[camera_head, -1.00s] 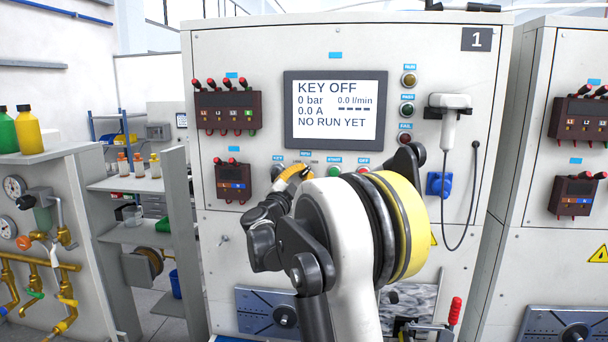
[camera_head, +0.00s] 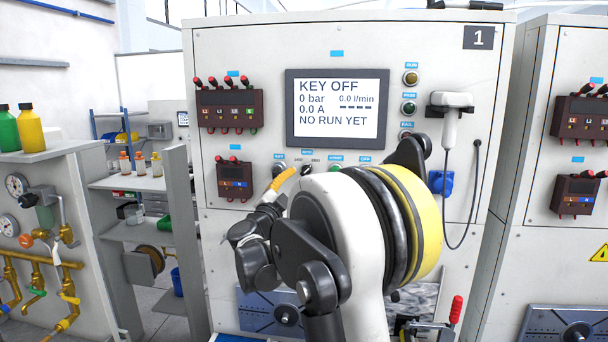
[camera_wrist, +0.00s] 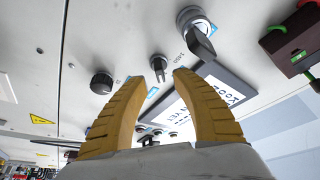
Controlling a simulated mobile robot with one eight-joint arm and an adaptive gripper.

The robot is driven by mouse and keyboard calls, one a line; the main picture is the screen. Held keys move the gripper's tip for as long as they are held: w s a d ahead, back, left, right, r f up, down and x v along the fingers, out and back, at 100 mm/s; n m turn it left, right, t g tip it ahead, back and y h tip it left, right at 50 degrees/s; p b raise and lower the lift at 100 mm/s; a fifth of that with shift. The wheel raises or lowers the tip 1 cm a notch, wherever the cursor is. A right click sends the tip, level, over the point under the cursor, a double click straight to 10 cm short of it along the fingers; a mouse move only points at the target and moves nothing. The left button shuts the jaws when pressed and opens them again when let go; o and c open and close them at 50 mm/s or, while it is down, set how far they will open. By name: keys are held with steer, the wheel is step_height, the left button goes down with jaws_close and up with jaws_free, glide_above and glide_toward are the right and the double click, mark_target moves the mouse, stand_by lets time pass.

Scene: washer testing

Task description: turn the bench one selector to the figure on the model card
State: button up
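The bench one selector (camera_head: 306,169) is a small dark knob under the display, with a 1400 mark at its left and another number at its right. In the wrist view the selector (camera_wrist: 158,67) shows ahead, between the fingertips, beside the 1400 mark. I cannot tell surely which mark it points to. My gripper (camera_head: 289,173) has yellow fingers, below and left of the selector in the head view. In the wrist view my gripper (camera_wrist: 161,77) is open, with nothing between its fingers. I cannot make out a model card.
The display (camera_head: 338,108) reads KEY OFF and NO RUN YET. A key switch (camera_wrist: 195,20) with a black handle sits close to the selector, and a round black knob (camera_wrist: 101,83) is on its other side. A socket block (camera_head: 235,181) is at the left.

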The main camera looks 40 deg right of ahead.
steer(key=v, duration=0.6)
steer(key=shift+a, duration=0.2)
steer(key=shift+s, duration=0.15)
